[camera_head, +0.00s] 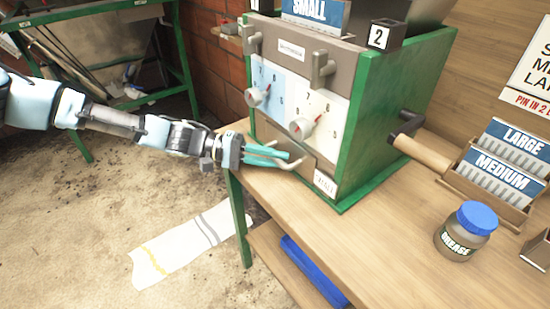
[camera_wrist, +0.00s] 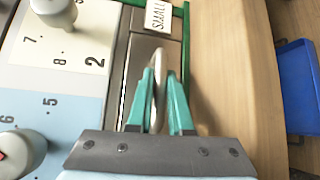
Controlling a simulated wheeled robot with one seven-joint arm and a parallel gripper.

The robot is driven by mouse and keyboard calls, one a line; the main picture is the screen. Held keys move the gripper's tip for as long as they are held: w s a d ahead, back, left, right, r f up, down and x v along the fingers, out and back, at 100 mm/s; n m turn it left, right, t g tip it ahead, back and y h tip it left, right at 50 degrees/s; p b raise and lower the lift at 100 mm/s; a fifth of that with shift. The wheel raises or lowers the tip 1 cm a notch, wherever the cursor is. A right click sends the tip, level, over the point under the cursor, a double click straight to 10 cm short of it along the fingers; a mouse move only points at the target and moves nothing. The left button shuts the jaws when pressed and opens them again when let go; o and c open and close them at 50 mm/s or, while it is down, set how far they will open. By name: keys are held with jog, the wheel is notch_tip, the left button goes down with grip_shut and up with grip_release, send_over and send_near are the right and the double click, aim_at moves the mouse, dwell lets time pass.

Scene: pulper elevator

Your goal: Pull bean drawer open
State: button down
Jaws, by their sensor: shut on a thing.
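The bean drawer (camera_head: 300,152) is the grey metal panel low on the front of the green machine (camera_head: 385,130); its front also shows in the wrist view (camera_wrist: 143,55). A pale, bent bar handle (camera_wrist: 159,72) stands out from it. My gripper (camera_head: 285,158) is shut on this handle, with a teal finger on either side in the wrist view (camera_wrist: 161,75). The drawer front looks about flush with the machine. My fingers hide part of the handle, and the inner grip contact is hard to see.
Dials (camera_head: 302,128) and upper handles (camera_head: 323,68) sit above the drawer. The wooden bench (camera_head: 330,225) extends below and right, with a grease jar (camera_head: 465,232) and labelled plate racks (camera_head: 500,160). A blue tray (camera_head: 312,270) lies on the shelf below. Floor left of the bench is mostly clear.

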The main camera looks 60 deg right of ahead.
jog(key=w+a, duration=0.2)
jog(key=a, duration=0.6)
jog(key=shift+w+a, duration=0.2)
jog(key=shift+w, duration=0.1)
jog(key=c, duration=0.8)
grip_release()
jog(key=shift+c, duration=0.2)
jog(key=b+v, duration=0.3)
jog(key=v, duration=0.8)
jog(key=shift+f, duration=0.1)
